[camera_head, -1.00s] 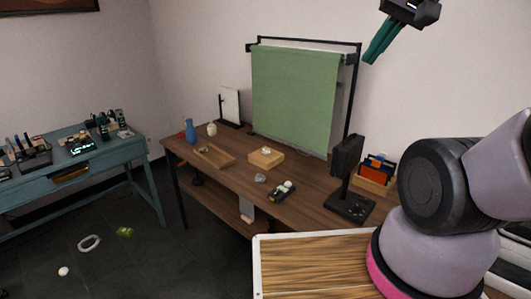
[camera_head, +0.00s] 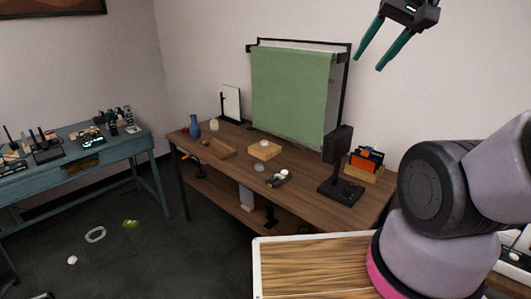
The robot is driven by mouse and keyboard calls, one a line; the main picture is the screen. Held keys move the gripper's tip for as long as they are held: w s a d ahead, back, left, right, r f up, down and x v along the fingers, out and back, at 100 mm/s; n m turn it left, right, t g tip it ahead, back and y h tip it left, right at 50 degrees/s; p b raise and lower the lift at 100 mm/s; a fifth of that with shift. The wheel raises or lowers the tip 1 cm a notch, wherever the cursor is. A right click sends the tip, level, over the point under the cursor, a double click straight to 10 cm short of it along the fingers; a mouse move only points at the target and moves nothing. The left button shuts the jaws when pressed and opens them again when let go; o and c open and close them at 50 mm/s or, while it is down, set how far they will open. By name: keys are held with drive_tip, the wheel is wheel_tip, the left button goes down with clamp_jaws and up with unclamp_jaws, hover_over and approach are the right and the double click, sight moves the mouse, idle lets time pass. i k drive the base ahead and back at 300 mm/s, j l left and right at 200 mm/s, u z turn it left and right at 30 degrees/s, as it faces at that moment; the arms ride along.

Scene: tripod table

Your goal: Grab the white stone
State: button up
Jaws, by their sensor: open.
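Several small pale things could be the white stone; they are too small to tell apart surely. A pale lump (camera_head: 265,145) sits on a light wooden block on the brown table. A greyish, glassy-looking lump (camera_head: 259,167) lies on the tabletop in front of that block. A round white thing (camera_head: 72,261) lies on the dark floor at the lower left. My gripper (camera_head: 370,64) is at the top right, high in front of the wall. Its two teal fingers are apart with nothing between them, and it is far from all these pale things.
The brown table (camera_head: 222,170) also holds a blue vase (camera_head: 195,127), a wooden tray (camera_head: 219,148), a black stand (camera_head: 338,160) and a green backdrop (camera_head: 290,95). A teal bench (camera_head: 150,148) stands left. A pale ring (camera_head: 95,235) and green item (camera_head: 130,224) lie on the floor.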

sight(264, 144)
drive_tip(key=k+z, duration=0.1)
drive_tip(key=z, duration=0.25)
drive_tip(key=k+z, duration=0.1)
drive_tip(key=z, duration=0.3)
drive_tip(key=k+l+z, duration=0.1)
drive_tip(key=z, duration=0.25)
drive_tip(key=i+j+z, duration=0.15)
drive_tip(key=j, duration=0.5)
drive_tip(key=i+j+z, duration=0.15)
drive_tip(key=j, duration=0.55)
drive_tip(key=j+z, duration=0.15)
drive_tip(key=j, duration=1.5)
drive_tip(key=i+j, duration=0.15)
drive_tip(key=j, duration=0.85)
